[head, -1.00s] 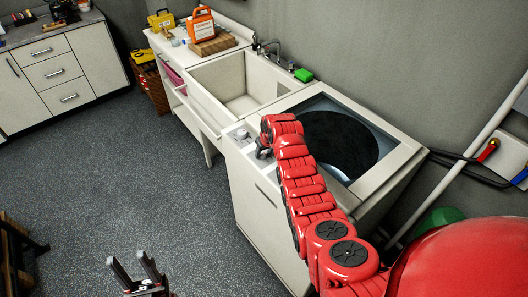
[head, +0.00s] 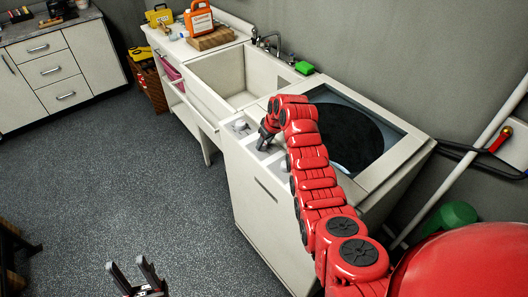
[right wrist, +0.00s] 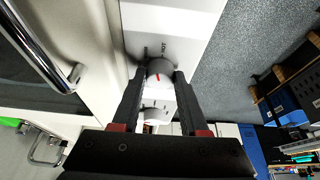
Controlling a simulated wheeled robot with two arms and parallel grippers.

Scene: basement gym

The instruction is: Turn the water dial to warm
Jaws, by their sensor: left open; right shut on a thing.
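The water dial (right wrist: 160,70) is a pale round knob with a red mark, on the white washer's (head: 262,205) control panel. In the right wrist view, lettering that looks like HOT stands just beyond it. The mark's exact setting is hard to read. My right gripper (right wrist: 160,75) is shut on the dial, one dark finger on each side. In the head view the right gripper (head: 265,138) reaches down to the panel and hides the dial. My left gripper (head: 138,272) is open and empty above the floor, at the bottom of the head view.
Another pale knob (head: 239,126) is on the same panel. The washer has a dark round lid window (head: 348,137). A sink (head: 222,80) adjoins it, with an orange jug (head: 199,20) on the counter behind.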

